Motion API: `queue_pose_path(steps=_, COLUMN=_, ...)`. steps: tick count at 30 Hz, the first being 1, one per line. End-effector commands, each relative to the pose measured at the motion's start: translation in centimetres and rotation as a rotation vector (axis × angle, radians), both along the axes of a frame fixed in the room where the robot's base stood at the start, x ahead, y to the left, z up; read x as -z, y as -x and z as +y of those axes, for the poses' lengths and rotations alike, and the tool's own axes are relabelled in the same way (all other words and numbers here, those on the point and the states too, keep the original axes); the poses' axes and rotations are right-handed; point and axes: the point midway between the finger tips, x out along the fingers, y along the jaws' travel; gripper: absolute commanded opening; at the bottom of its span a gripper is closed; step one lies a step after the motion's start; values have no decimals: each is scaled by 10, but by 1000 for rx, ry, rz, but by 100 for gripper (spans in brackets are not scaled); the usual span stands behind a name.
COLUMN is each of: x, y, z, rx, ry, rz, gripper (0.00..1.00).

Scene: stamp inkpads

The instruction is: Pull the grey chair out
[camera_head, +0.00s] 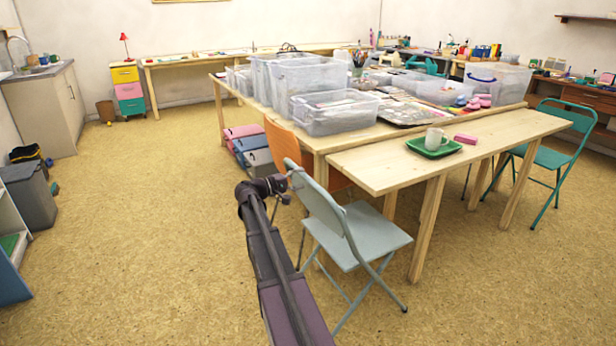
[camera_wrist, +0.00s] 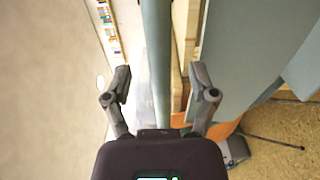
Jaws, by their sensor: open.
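The grey chair (camera_head: 357,245), a pale blue-grey folding chair, stands at the near side of the wooden table, its seat facing the narrow light-wood table end. My gripper (camera_head: 287,182) is at the upper left of its backrest (camera_head: 318,203). In the wrist view my gripper (camera_wrist: 160,78) is open, with a pale frame tube (camera_wrist: 156,45) of the chair running between its two fingers. The fingers look apart from the tube on both sides. A broad pale panel of the chair (camera_wrist: 250,50) lies to the right. Whether any finger touches the chair cannot be told.
An orange chair (camera_head: 284,144) stands just behind the grey chair. A green chair (camera_head: 550,157) stands at right. Open floor (camera_head: 150,230) lies to the left.

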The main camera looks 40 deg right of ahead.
Motion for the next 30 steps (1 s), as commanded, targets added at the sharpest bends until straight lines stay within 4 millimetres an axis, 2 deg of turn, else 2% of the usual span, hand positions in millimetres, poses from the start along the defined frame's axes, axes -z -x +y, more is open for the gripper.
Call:
queue_pose_path(steps=6, x=0, y=5, z=-22, rx=0, ry=0, rz=0, gripper=74)
queue_pose_path(steps=19, x=0, y=6, z=-27, rx=-1, ry=0, rz=0, gripper=74)
queue_pose_path(steps=26, x=0, y=6, z=-27, rx=0, ry=0, rz=0, gripper=6)
queue_pose_path(steps=27, x=0, y=6, z=-27, rx=0, ry=0, rz=0, gripper=0)
queue_pose_path(steps=30, x=0, y=7, z=-27, rx=0, ry=0, rz=0, gripper=0)
